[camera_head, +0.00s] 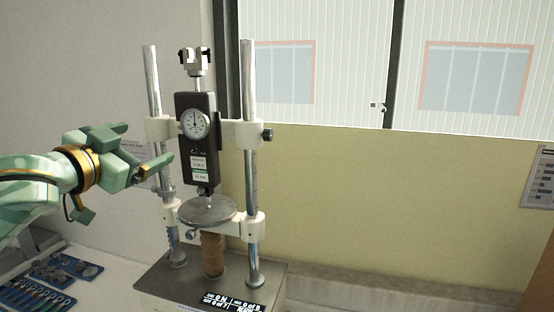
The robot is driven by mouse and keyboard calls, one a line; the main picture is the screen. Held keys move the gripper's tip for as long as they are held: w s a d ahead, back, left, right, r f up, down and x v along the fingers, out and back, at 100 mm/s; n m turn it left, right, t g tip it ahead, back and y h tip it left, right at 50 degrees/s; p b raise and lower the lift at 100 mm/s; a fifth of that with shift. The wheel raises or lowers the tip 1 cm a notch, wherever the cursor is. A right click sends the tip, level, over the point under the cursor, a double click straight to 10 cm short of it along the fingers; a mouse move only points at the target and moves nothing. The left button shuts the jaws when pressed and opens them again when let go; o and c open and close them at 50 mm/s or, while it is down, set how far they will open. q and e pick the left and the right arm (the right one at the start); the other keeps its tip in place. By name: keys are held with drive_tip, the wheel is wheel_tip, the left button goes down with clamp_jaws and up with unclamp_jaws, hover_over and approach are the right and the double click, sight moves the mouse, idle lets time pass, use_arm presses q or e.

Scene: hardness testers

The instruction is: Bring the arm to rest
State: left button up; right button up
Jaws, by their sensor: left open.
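My left arm comes in from the left edge, and my left gripper (147,146) is open and empty. Its two green fingers, with some gold on the lower one, point right, toward the tester. The gripper appears just left of the hardness tester's left post (153,85); I cannot tell how near it is in depth. The tester has a black gauge body (199,158) with a round white dial (196,124), held between two metal posts. Below it are a round metal plate (207,210) and a brown cylinder (212,256). My right gripper is not in view.
The tester stands on a grey base (160,283) with a small black display (234,302). Blue trays (38,298) with tools and small round pieces lie on the table at lower left. A window (335,60) and yellow wall (380,200) are behind. The space right of the tester looks clear.

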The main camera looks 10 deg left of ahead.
use_arm(q)
drive_tip(key=s+d+f+g+y, duration=0.1)
drive_tip(key=s+d+f+g, duration=0.1)
drive_tip(key=f, duration=1.2)
drive_tip(key=s+d+f+g+y, duration=0.1)
drive_tip(key=s+d+f+g, duration=0.15)
drive_tip(key=f, duration=1.15)
drive_tip(key=s+f+g+y, duration=0.4)
drive_tip(key=s+f+g, duration=0.2)
drive_tip(key=s+f, duration=1)
drive_tip(key=s+d+f+g+h+b, duration=0.15)
drive_tip(key=f+b, duration=0.25)
drive_tip(key=f, duration=1)
drive_tip(key=s+d+f+g+h+b, duration=0.1)
drive_tip(key=s+d+f+b, duration=0.3)
drive_tip(key=f, duration=1)
drive_tip(key=s+f+g+h+b, duration=0.1)
drive_tip(key=f+b, duration=0.4)
drive_tip(key=f, duration=0.9)
drive_tip(key=s+f+n+g+h+b, duration=0.1)
drive_tip(key=s+f+b, duration=0.8)
drive_tip(key=s+f, duration=1)
wheel_tip(320, 180, down, 2)
drive_tip(key=shift+a+f+n+g, duration=0.25)
drive_tip(key=shift+a+n+g, duration=0.15)
drive_tip(key=shift+n+g, duration=0.5)
